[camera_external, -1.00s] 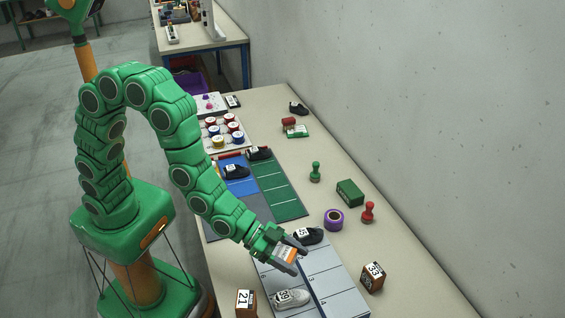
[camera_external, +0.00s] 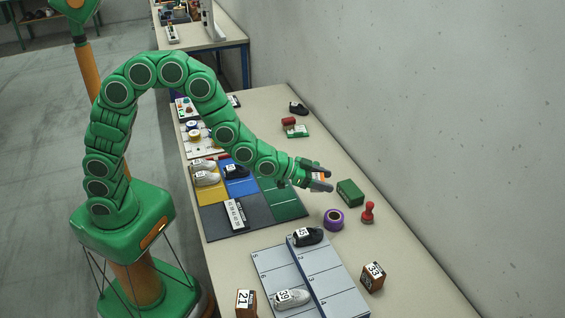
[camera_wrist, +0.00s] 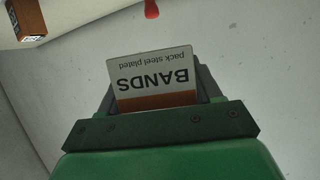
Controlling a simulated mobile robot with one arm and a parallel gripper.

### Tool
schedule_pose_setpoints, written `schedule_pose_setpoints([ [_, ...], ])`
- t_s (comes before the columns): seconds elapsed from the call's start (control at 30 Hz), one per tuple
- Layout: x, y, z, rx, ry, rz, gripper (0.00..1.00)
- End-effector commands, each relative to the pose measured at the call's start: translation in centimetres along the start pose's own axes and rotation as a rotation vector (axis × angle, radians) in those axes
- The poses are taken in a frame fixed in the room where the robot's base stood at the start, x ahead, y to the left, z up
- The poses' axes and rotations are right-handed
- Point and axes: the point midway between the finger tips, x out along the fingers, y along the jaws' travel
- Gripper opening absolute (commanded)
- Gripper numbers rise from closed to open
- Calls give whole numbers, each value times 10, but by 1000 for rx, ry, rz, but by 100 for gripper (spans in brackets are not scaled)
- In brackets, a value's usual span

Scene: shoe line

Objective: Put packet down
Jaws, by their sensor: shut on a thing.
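The packet (camera_wrist: 155,75) shows upside down in the wrist view, a pale card with an orange band, printed "BANDS" and "pack steel plated". My gripper (camera_external: 318,178) is shut on it. In the external view the packet (camera_external: 319,177) is a small orange-and-white patch between the dark fingers, mostly hidden. The gripper is held out above the table (camera_external: 270,225), left of the green box and near the right edge of the coloured mat. The gap between packet and table is hard to judge.
A green box (camera_external: 350,192), purple tape roll (camera_external: 334,219) and red stamp (camera_external: 368,213) stand nearby. The coloured mat (camera_external: 290,203) lies left, the grey numbered board (camera_external: 325,285) in front, with shoes on it. A brown block (camera_external: 372,278) stands right. Bare table lies behind the green box.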

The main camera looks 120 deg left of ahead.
Motion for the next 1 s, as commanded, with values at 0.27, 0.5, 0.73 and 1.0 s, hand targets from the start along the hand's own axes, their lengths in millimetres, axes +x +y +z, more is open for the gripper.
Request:
schedule_pose_setpoints([
  [0.27,0,-101,-3,-46,-1,-115,30],
  [0.5,-10,-186,-4,-82,1,-211,30],
  [0.73,-26,-257,-1,-112,3,-292,30],
  [1.0,-36,-295,3,-128,-1,-336,30],
])
